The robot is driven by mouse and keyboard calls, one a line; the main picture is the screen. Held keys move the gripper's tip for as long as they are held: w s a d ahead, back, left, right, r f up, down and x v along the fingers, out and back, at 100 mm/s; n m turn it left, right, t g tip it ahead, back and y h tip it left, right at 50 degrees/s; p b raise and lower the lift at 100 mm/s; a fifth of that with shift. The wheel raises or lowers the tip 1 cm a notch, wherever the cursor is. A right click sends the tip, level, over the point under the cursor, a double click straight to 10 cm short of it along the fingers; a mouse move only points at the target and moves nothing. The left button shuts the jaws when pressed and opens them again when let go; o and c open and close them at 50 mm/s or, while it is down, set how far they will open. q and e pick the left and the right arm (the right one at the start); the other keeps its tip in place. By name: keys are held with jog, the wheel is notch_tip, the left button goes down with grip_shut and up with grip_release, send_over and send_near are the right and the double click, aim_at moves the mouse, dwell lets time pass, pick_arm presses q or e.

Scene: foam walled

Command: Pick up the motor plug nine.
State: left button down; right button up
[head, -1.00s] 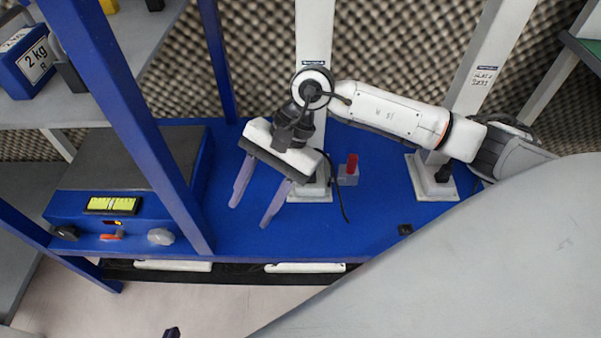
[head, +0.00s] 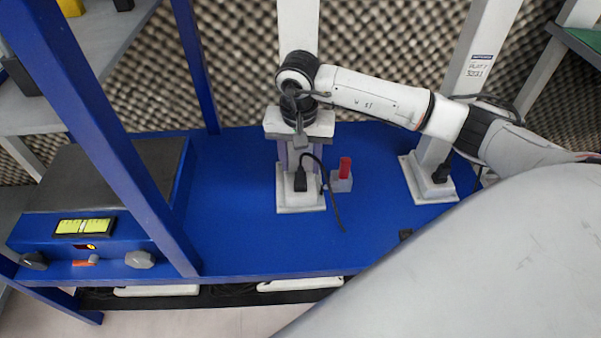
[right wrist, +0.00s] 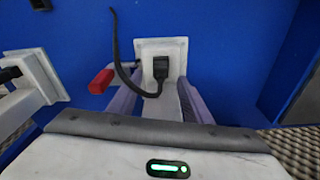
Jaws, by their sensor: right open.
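A black plug (head: 300,180) with a black cable sits in the white base of the nearer-left post. No number is readable on it, so I cannot tell from markings that it is motor plug nine. A second black plug (head: 440,173) sits at the foot of the right post. My right gripper (head: 301,163) is open, pointing down over the first plug. In the right wrist view, this plug (right wrist: 159,70) lies ahead, between the two purple fingers and apart from them. The fingertips are partly hidden in the head view. My left gripper is not in view.
A red-handled switch on a grey block (head: 342,178) stands just right of the first plug. A blue scale (head: 110,235) and a blue upright (head: 120,150) are at left. The blue bench (head: 235,220) between is clear.

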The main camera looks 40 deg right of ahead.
notch_tip(320, 180, down, 2)
jog(key=shift+w+f, duration=0.1)
grip_shut()
jog(key=shift+r, duration=0.2)
